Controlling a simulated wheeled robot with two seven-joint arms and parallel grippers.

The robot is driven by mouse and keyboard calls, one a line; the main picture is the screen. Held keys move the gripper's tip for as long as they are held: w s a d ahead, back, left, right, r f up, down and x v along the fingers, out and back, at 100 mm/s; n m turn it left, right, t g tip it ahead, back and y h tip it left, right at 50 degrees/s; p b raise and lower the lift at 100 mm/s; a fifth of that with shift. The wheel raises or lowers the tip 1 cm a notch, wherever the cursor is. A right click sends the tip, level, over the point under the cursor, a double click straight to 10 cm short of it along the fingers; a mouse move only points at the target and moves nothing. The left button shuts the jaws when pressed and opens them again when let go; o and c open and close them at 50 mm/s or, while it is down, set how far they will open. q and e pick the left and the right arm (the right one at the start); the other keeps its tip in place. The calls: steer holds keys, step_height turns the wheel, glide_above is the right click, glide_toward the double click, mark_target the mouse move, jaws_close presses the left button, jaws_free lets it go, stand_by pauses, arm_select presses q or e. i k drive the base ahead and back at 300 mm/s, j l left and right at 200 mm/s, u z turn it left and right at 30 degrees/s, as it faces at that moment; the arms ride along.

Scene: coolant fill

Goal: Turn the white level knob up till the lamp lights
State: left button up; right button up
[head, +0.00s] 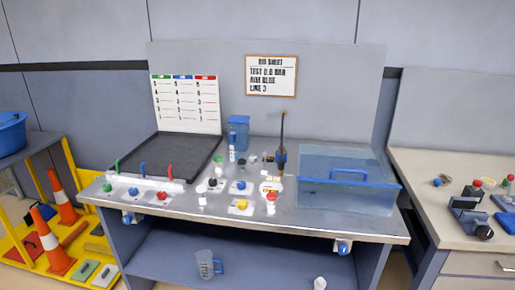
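A workbench (250,223) carries a cluster of small coloured and white parts. A small white part (202,202) stands near the bench's front, left of a yellow-topped piece (240,205). I cannot tell at this size whether it is the white level knob. A round white piece with a red and yellow face (270,188) sits near a red-topped part (271,198). I cannot make out a lamp for certain, nor whether one is lit. Neither of my grippers is in view.
A clear blue tank (347,193) fills the bench's right side. A dark tray (176,153) lies back left, behind a white strip (145,184) with coloured levers. A tall dark upright tool (281,150) stands mid-bench. A jug (207,265) is on the lower shelf. Cones (55,252) stand left.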

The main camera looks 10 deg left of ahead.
mark_target(253, 158)
steer(key=i+j+z, duration=0.15)
steer(key=i, duration=0.35)
steer(key=i+j+z, duration=0.2)
steer(key=i, duration=0.3)
steer(key=i+j+z, duration=0.15)
steer(key=i, duration=0.35)
